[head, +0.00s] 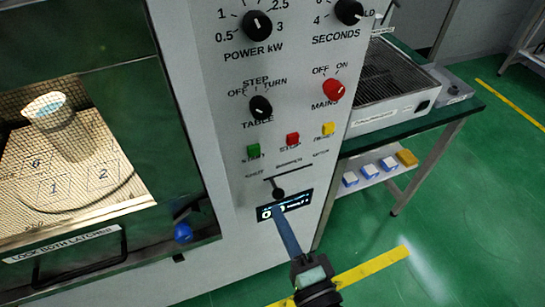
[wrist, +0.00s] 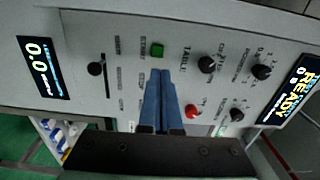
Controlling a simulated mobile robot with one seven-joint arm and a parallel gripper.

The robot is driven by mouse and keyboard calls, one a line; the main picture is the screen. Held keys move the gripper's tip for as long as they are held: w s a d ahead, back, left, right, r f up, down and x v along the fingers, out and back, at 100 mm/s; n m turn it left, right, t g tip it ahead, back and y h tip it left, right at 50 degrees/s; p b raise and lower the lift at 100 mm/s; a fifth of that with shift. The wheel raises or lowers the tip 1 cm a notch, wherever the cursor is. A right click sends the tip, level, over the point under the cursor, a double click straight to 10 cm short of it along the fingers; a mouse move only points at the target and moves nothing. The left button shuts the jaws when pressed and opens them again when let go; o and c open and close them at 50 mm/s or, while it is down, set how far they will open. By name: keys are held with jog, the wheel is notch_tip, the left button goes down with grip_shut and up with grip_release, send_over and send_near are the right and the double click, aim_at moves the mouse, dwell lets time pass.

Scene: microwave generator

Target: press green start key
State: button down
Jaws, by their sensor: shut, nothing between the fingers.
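In the wrist view the green key (wrist: 157,50) shows just beyond my fingertips and is unobstructed. My gripper (head: 278,212) is shut and empty. Its blue fingers lie together, and in the head view their tips overlap the lower display, below the key row. In the wrist view my gripper (wrist: 160,72) points toward the green key, with a small gap in the picture; I cannot tell the depth.
A black slider knob (head: 278,194) sits under the keys, above a lit display (head: 285,205). A black table knob (head: 260,107) and red mains knob (head: 333,90) are above. The oven door (head: 100,230), left, has a blue latch knob (head: 183,233). A green bench (head: 470,104) stands right.

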jog(key=shift+s+d+f, duration=0.15)
jog(key=shift+f, duration=0.1)
jog(key=p, duration=0.3)
send_near(250, 154)
jog(key=x, duration=0.6)
jog(key=shift+r, duration=0.15)
jog(key=shift+w, duration=0.4)
